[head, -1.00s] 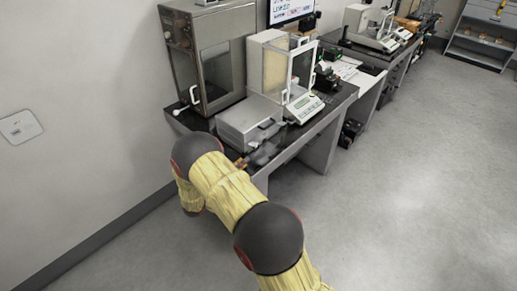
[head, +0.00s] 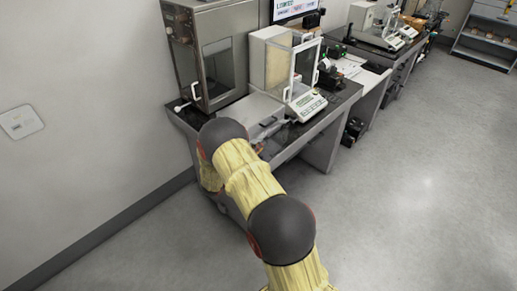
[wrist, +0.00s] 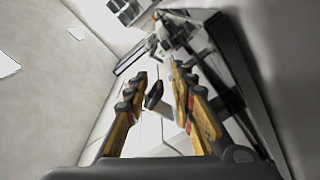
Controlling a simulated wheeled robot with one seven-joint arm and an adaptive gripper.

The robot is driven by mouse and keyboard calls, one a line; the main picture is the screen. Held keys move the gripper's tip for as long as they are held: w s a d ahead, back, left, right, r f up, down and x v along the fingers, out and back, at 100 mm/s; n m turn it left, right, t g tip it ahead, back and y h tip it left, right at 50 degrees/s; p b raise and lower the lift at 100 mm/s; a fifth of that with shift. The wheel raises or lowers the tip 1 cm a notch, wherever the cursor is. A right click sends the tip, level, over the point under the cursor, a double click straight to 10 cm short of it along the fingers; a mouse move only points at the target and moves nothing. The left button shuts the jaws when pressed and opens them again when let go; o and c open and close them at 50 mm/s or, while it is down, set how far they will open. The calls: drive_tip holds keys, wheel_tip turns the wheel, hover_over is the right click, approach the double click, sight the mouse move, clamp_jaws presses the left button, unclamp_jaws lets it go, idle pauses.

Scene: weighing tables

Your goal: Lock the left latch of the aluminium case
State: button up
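The aluminium case (head: 247,107) is a light grey box on the dark-topped table, between the glass-fronted cabinet and the balance. A dark handle shows on its front. My arm covers its left front part, so the left latch is hidden in the head view. My gripper (wrist: 160,82) is low at the case's front, mostly hidden by my arm in the head view. In the wrist view its two fingers are apart, with a small dark piece (wrist: 153,95) showing between them. I cannot tell whether that piece is the latch or whether a finger touches it.
The glass-fronted cabinet (head: 205,60) stands behind and left of the case. The balance (head: 306,104) with its glass draft shield stands close on the right. The table (head: 310,133) ends just in front of the case. The floor (head: 420,200) to the right is clear.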

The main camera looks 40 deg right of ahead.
drive_tip(key=shift+c, duration=1.3)
drive_tip(key=c, duration=0.4)
